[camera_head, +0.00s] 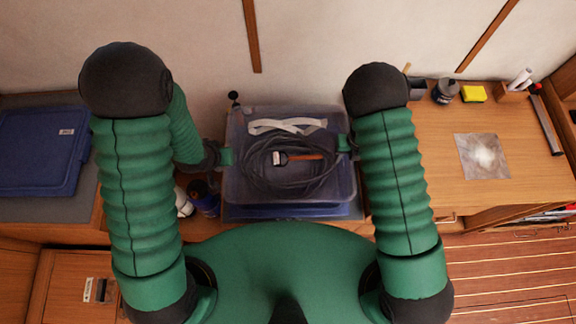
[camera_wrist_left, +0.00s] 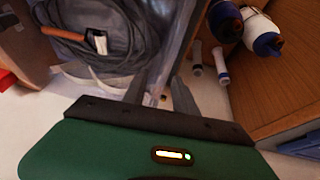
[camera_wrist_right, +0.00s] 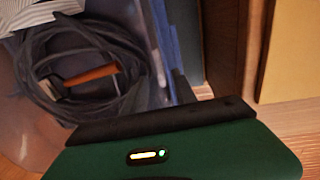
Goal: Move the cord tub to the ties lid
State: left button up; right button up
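The cord tub (camera_head: 234,190) is a clear, bluish plastic tub in the middle of the head view. It holds a dark coiled cord (camera_head: 262,182), a tool with an orange-brown handle (camera_head: 304,157) and a white strap (camera_head: 288,126). My left gripper (camera_head: 222,158) is at its left side; in the left wrist view its two fingers (camera_wrist_left: 160,92) stand apart, around or beside the tub wall. My right gripper (camera_head: 347,145) is at the right side; its finger gap is not clear in the right wrist view. A blue lid with a white label (camera_head: 35,150), likely the ties lid, lies at far left.
A blue layer (camera_head: 290,212) shows under the tub. Bottles (camera_head: 203,198) stand left of it, close to my left gripper. The wooden counter (camera_head: 450,185) at right holds a grey sheet (camera_head: 483,157), a yellow sponge (camera_head: 474,94) and a dark jar (camera_head: 445,91).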

pick_arm(q)
jog(key=shift+v, duration=0.95)
pick_arm(e)
jog(key=shift+d, duration=0.1)
pick_arm(q)
jog(key=shift+s, duration=0.1)
pick_arm(e)
jog(key=r, duration=1.1)
jog(key=shift+d+r, duration=0.25)
jog(key=shift+d, duration=0.15)
pick_arm(q)
jog(key=shift+d, duration=0.1)
pick_arm(e)
jog(key=shift+d+r, duration=0.15)
jog(key=shift+r, duration=0.05)
